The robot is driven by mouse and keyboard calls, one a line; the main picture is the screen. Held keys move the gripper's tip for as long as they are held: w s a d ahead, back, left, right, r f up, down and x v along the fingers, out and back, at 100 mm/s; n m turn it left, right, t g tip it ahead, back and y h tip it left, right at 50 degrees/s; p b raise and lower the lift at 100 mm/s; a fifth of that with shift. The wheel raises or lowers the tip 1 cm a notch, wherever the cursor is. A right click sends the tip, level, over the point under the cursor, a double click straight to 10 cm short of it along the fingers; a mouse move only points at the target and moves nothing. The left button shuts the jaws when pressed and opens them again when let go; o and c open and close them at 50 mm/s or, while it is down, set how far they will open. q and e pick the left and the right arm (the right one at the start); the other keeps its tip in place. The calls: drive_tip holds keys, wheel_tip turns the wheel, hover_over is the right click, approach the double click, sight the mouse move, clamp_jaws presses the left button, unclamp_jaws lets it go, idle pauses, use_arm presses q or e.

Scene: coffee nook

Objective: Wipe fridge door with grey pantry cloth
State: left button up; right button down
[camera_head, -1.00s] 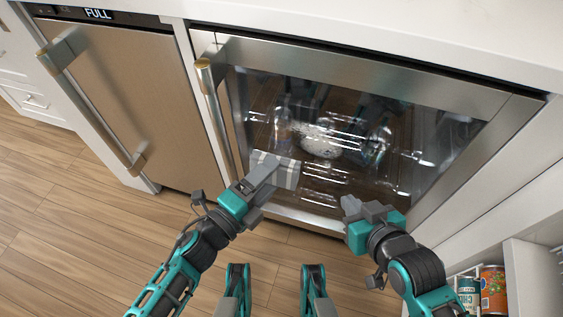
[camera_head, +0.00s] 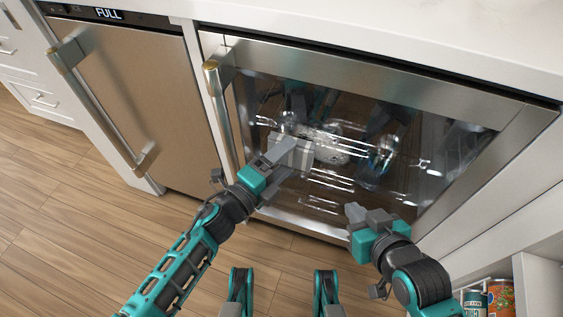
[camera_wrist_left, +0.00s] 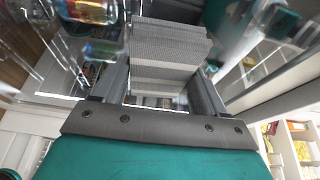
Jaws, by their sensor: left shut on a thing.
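The fridge door (camera_head: 262,206) is a glass pane in a steel frame, with a long bar handle (camera_head: 222,115) at its left side. My left gripper (camera_head: 279,153) is shut on the folded grey cloth (camera_head: 297,153), which lies over the lower left part of the glass. The cloth fills the space between the fingers in the left wrist view (camera_wrist_left: 165,48). Whether it presses on the glass is hard to tell. My right gripper (camera_head: 356,211) hangs empty in front of the door's lower edge. Its finger gap is not clear. White streaks and reflections show on the pane.
A steel-fronted appliance (camera_head: 150,90) with a bar handle and a "FULL" display stands at the left. A white counter (camera_head: 430,35) overhangs the door. Cans (camera_head: 500,297) sit in an open shelf at the lower right. Wooden floor (camera_head: 80,210) is clear at the left.

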use_arm(q)
drive_tip(key=shift+w+d, duration=0.2)
drive_tip(key=shift+w, duration=0.35)
idle(0.5)
